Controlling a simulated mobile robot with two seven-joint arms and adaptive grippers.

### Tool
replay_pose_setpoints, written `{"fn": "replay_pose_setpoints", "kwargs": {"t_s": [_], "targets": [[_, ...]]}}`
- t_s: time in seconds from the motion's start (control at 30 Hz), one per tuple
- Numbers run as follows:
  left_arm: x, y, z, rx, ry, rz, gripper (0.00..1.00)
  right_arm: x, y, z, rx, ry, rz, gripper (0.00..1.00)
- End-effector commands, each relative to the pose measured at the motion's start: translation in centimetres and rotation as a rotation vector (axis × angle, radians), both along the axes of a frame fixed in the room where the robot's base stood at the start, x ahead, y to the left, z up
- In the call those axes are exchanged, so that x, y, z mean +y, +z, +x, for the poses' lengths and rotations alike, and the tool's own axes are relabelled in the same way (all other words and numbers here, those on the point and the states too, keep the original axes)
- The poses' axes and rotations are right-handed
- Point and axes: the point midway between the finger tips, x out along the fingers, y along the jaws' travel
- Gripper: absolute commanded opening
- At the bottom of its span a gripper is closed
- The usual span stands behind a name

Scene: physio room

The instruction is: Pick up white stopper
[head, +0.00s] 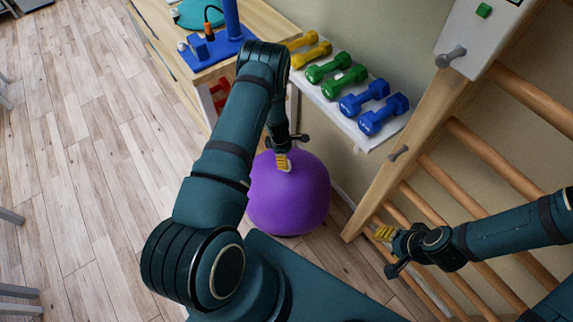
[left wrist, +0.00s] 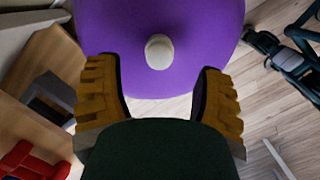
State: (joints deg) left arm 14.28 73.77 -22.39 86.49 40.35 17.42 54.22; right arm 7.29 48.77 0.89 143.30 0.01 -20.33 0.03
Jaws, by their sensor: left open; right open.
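The white stopper (left wrist: 159,51) is a small pale round-ended plug set in the big purple ball (left wrist: 195,25), seen in the left wrist view. In the head view the ball (head: 302,205) rests on the floor, and I cannot make out the stopper there, around my left gripper. My left gripper (left wrist: 160,78) is open and empty, its yellow ridged fingers on either side of the stopper's line and short of it. It also shows over the top of the ball in the head view (head: 283,162). My right gripper (head: 383,233) is open and empty, right of the ball.
A white shelf (head: 352,130) with yellow, green and blue dumbbells (head: 364,98) stands behind the ball. Wooden wall bars (head: 478,156) rise on the right. A wooden table (head: 170,48) with a blue stand (head: 212,48) is at the back.

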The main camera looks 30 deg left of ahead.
Motion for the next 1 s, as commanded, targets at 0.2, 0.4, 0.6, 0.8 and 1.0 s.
{"fn": "replay_pose_setpoints", "kwargs": {"t_s": [0.2, 0.4, 0.6, 0.8, 1.0], "targets": [[-0.2, -3.1, -0.1, 0.003, 0.0, -0.001, 0.68, 0.0, -1.1, 0.2, -0.005, -0.001, -0.001, 0.47], [-0.5, -4.9, 0.2, -0.001, 0.0, -0.001, 0.68, 0.0, -1.5, 0.3, -0.008, -0.002, -0.001, 0.47], [-0.5, -4.8, 0.2, -0.001, 0.0, 0.0, 0.7, 0.0, -1.4, 0.3, -0.008, -0.002, -0.001, 0.47], [-0.5, -4.8, 0.2, -0.001, 0.0, 0.0, 0.06, 0.0, -1.4, 0.3, -0.008, -0.002, -0.001, 0.47], [-0.5, -4.8, 0.2, -0.001, 0.0, 0.0, 0.05, 0.0, -1.4, 0.3, -0.007, -0.002, -0.001, 0.47]]}}
